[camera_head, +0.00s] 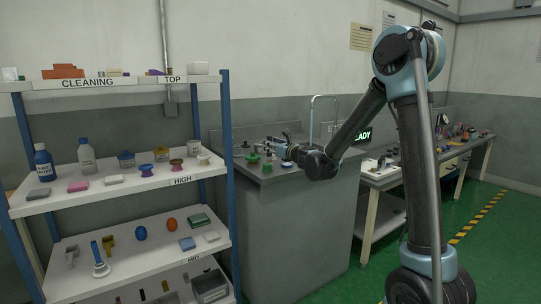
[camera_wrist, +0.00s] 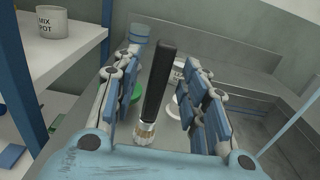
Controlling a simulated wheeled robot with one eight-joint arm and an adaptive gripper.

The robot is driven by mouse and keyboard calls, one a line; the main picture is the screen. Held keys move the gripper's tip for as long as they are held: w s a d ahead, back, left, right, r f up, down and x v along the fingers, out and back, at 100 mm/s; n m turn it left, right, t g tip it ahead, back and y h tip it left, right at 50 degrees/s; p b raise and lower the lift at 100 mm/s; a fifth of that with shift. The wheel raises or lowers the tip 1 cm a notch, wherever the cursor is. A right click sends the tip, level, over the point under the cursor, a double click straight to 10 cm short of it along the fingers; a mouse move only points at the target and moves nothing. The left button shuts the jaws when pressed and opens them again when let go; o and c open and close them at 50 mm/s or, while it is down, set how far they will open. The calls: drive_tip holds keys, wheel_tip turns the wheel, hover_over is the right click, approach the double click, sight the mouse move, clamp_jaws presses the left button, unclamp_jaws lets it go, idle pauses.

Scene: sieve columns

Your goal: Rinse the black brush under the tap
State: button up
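In the wrist view a brush with a black handle (camera_wrist: 160,82) and a pale bristle end (camera_wrist: 145,131) lies between the two fingers of my gripper (camera_wrist: 160,105). The fingers are spread, with a visible gap on each side of the handle. In the head view my gripper (camera_head: 287,152) is low over the left part of the grey sink counter (camera_head: 300,205); the brush cannot be made out there. The tap (camera_head: 322,97) is a thin arched pipe behind my arm, with its lower part hidden.
A green item (camera_head: 253,158) and other small things stand on the counter close to my gripper. A blue-topped item (camera_wrist: 138,33) is behind the brush. The loaded shelf rack (camera_head: 120,182) is close on the left. A workbench (camera_head: 385,176) is on the right.

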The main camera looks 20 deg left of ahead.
drive_tip(key=shift+x, duration=0.95)
clamp_jaws()
